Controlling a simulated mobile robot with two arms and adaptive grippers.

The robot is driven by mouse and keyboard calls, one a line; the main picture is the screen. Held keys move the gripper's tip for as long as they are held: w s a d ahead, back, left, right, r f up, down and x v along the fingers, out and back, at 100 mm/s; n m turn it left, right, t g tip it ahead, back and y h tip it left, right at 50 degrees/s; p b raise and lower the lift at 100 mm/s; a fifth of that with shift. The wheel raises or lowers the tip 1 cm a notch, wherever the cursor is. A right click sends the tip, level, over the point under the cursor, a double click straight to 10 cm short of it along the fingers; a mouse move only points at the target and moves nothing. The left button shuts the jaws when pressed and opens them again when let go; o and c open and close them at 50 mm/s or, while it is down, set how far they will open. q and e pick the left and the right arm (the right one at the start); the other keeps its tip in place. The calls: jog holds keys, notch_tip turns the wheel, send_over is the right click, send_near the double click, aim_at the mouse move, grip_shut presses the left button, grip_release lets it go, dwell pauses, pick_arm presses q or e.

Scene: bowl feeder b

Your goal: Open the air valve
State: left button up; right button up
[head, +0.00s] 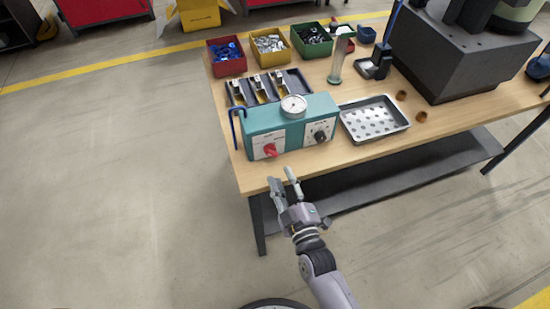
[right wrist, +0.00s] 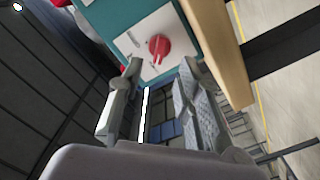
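The teal control box (head: 292,124) stands at the table's front left edge, with a round gauge (head: 293,106) on top. A red valve knob (head: 270,149) is on the left white panel of its front; it also shows in the right wrist view (right wrist: 159,47). A black knob (head: 320,136) is on the right panel. My right gripper (head: 282,182) is open and empty in front of the table edge, short of the box. In the right wrist view, the red knob shows beyond the gap between the fingers (right wrist: 160,85), not touching them. My left gripper is not in view.
The wooden table top (head: 440,118) has a front edge near my right gripper. A perforated metal tray (head: 373,119) lies right of the box. Red (head: 226,56), yellow (head: 270,45) and green (head: 311,40) bins stand behind. Floor at left is clear.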

aim_at(273, 156)
jog(key=x, duration=0.7)
jog(key=shift+f, duration=0.1)
jog(key=shift+c, duration=0.4)
grip_shut()
